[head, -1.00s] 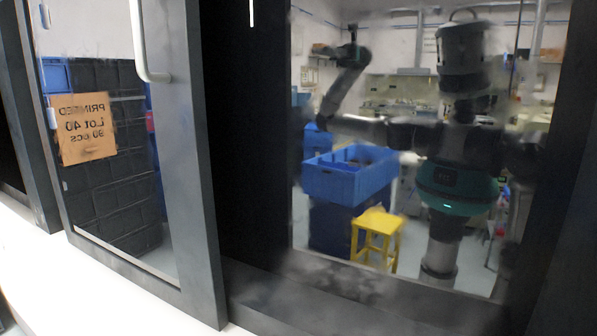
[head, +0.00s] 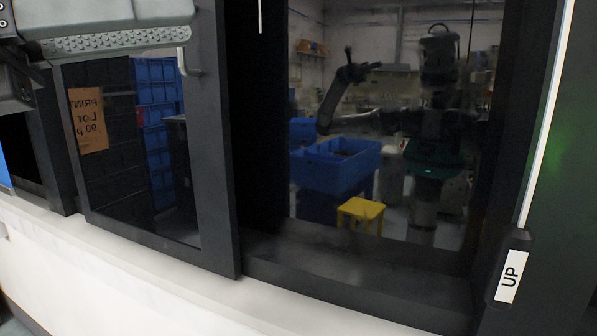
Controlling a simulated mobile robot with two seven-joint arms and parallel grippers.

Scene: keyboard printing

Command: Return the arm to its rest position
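My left gripper (head: 115,38) shows at the top left as a grey body with a knurled finger pad. It is close to the camera, in front of the dark-framed glass door, and seems empty. The frame edge cuts it off, so its opening cannot be judged. My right gripper is not seen directly. The dark glass (head: 255,215) mirrors a robot like me, with one arm raised and bent and another link held out level; its grippers are too dim to read.
The dark-framed machine front (head: 220,150) has a door handle (head: 188,65) and a white ledge (head: 150,255) below. A strip marked UP (head: 509,277) is at right. Blue crates (head: 335,168), a yellow stool (head: 360,210) and an orange sign (head: 88,120) appear as reflections in the glass.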

